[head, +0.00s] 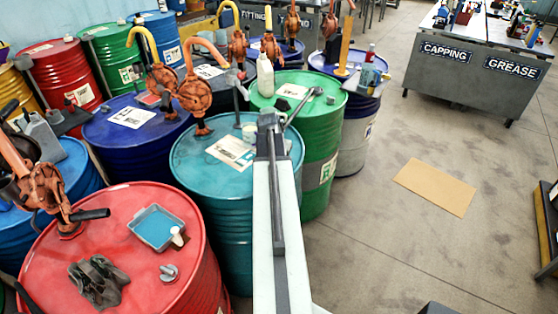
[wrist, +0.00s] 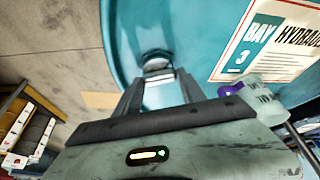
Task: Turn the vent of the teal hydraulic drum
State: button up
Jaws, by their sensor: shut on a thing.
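The teal hydraulic drum (head: 196,160) stands in the middle of the head view, with a white paper label (head: 231,152) on its lid. In the wrist view, the teal lid (wrist: 200,35) fills the top, and its label reads "BAY 3" and "HYDRAUL". The vent (wrist: 157,65) is a small grey metal fitting near the lid's rim. My gripper (wrist: 158,78) is over the lid with its fingers closed on the vent from both sides. In the head view my arm hides the vent and the fingertips.
A small translucent cup (head: 249,132) stands on the teal lid near my arm. A green drum (head: 318,145) is close behind right, a red drum (head: 105,255) in front left, and a dark blue drum (head: 110,135) behind left. Open floor (head: 370,240) lies to the right.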

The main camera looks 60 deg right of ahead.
jog(key=shift+m+g, duration=0.5)
jog(key=shift+m, duration=0.6)
jog(key=o, duration=1.4)
jog(key=shift+c, duration=0.2)
jog(key=p+v, duration=0.7)
jog(key=shift+a+r, duration=0.2)
jog(key=shift+r, duration=0.15)
jog(key=shift+w, duration=0.1)
